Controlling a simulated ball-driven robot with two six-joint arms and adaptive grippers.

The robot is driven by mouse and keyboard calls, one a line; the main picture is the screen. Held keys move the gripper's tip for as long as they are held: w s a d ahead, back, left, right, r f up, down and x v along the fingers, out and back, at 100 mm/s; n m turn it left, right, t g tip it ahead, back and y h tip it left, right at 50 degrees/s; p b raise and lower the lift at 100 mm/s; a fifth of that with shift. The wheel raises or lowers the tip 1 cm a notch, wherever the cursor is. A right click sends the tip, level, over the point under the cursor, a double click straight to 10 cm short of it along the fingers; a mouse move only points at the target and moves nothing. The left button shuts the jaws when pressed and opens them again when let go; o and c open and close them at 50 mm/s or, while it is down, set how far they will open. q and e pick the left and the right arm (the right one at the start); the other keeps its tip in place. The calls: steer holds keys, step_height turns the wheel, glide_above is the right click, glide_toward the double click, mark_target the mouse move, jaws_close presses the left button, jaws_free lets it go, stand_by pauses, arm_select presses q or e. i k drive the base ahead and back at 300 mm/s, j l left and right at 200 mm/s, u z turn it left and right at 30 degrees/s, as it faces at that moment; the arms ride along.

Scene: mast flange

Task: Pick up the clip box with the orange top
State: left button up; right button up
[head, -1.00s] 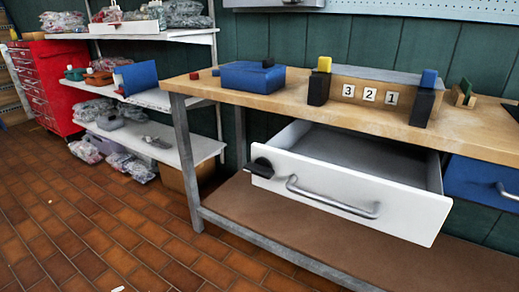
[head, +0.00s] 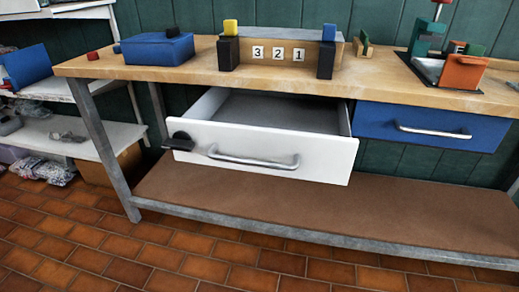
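Two black boxes with coloured tops stand on the workbench. The yellow-topped box (head: 229,53) is left of the 3-2-1 number tiles, and the blue-topped box (head: 325,60) is right of them. A black clip-like piece (head: 178,142) sits at the left end of the open white drawer's front. An orange block-shaped thing (head: 462,74) is at the right of the bench, beside a green device; I cannot tell whether it is a clip box. I see no black box with an orange top. Neither of my grippers is in view.
The white drawer (head: 250,150) stands pulled out below the wooden bench top (head: 400,91). The blue drawer (head: 430,134) looks shut. A blue box (head: 157,49) and a small red block (head: 93,56) are at the bench's left. Tiled floor (head: 240,262) in front is clear.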

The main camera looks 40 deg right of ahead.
mark_target(454, 47)
steer(key=z, duration=2.35)
